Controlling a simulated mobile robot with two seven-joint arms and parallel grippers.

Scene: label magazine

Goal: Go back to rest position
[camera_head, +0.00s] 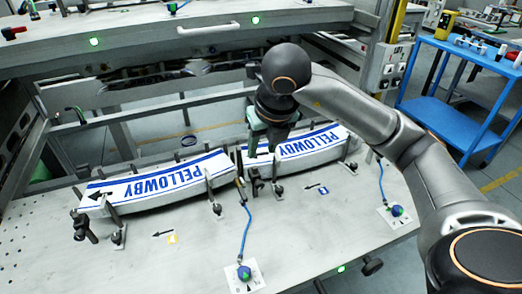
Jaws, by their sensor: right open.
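My right arm comes in from the right, and its gripper (262,152) points down at the left end of the right label stack (308,148). The gripper is open; whether its fingers touch the labels is hard to tell. A similar left label stack (165,184) lies in the other bay, to the left. Both stacks stand between upright posts on the grey metal table (180,262). My left gripper is not in view.
Two blue cables run over the table to blue-green knobs, one at the front (244,272) and one at the right (397,211). A grey machine frame with an upper shelf (150,50) stands behind. A blue cart (455,120) is at the right. The table's front left is clear.

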